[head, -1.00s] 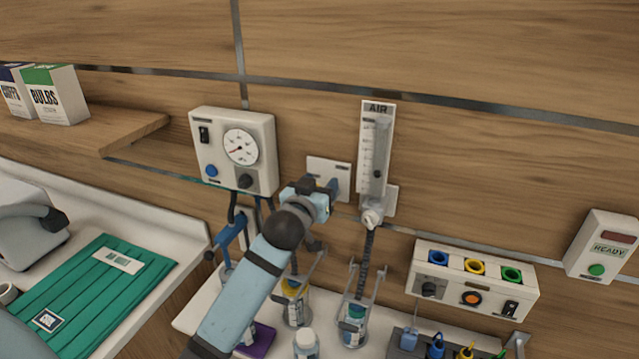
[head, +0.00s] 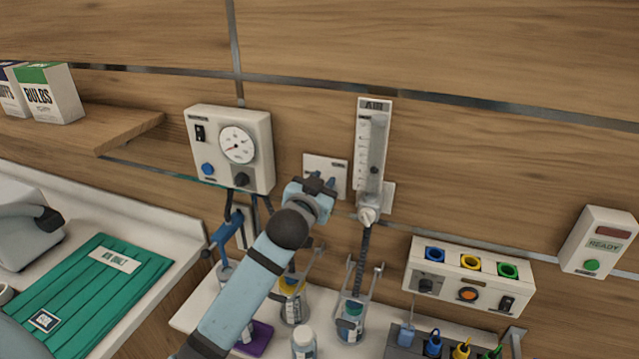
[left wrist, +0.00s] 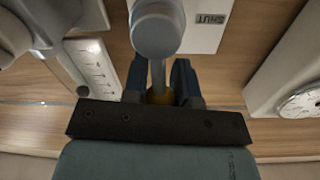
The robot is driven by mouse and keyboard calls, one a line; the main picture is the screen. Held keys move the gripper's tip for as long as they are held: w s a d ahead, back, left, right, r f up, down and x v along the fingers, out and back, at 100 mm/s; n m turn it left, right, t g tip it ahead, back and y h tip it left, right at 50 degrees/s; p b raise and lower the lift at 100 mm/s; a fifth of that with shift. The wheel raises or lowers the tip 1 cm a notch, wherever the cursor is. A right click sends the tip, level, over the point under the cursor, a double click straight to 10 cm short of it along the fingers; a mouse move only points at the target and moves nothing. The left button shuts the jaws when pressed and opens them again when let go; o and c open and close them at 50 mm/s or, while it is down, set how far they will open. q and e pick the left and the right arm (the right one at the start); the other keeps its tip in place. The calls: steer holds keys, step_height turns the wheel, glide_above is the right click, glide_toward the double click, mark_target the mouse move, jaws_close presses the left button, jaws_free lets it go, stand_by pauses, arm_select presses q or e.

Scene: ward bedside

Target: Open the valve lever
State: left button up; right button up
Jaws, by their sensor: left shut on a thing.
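The valve's pale wall plate (head: 338,172) is on the wood wall between the gauge box and the AIR flow tube. It also shows in the left wrist view (left wrist: 203,20), with an upside-down SHUT label. My left gripper (head: 318,182) is at the plate, hiding most of the valve in the head view. In the left wrist view its blue fingers (left wrist: 159,82) are shut on the valve lever (left wrist: 157,72), a thin stem beneath a rounded grey-blue part. A yellow bit shows between the fingers. The lever's exact angle is hard to tell. My right gripper is not in view.
The gauge box (head: 231,150) is left of the valve, and the AIR flow tube (head: 372,150) is close on its right. Bottles, including a white-capped one (head: 304,342), stand on the counter below. A socket box (head: 470,276) is at lower right.

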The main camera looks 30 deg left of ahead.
arm_select(q)
steer(key=o, duration=0.8)
steer(key=shift+o, duration=0.7)
steer(key=s+d+b, duration=0.2)
steer(key=s+b, duration=0.1)
steer(key=s, duration=1)
steer(key=shift+s+d+b, duration=0.3)
steer(key=shift+d, duration=0.1)
steer(key=shift+r, duration=0.1)
